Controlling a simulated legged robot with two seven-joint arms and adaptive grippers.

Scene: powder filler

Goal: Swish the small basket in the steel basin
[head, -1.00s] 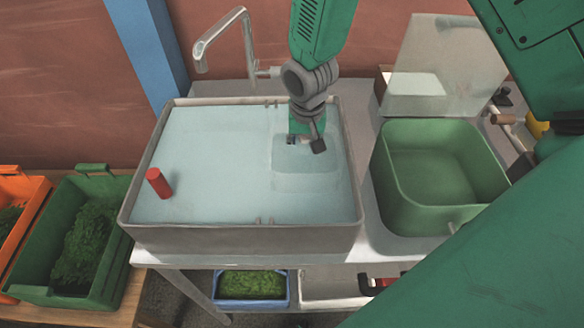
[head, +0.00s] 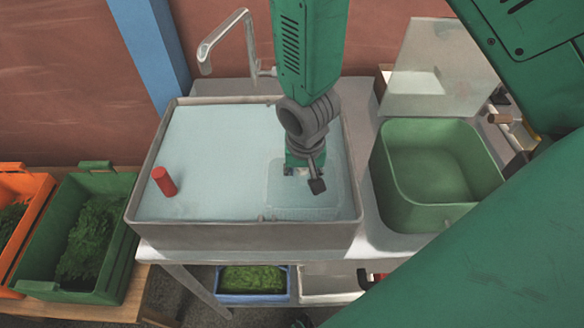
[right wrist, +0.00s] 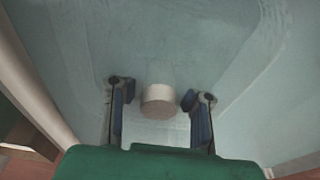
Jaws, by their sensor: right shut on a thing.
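The steel basin (head: 240,236) stands on a table and is filled with pale blue water (head: 220,150). My right gripper (head: 303,176) reaches down into its right part, at the water surface. The small basket (head: 300,203) shows only as a faint, pale, squarish outline under the water, below the gripper. In the right wrist view a pale round knob (right wrist: 158,100) sits between the two fingers; the gripper is shut on the basket, though the exact contact is hard to see. My left gripper is out of view.
A tap (head: 228,40) rises behind the basin. A green tub (head: 400,185) stands close on the right, with a clear panel (head: 430,70) behind it. Green (head: 105,235) and orange (head: 35,190) crates are at the left. The basin's left and middle water is open apart from the red cylinder.

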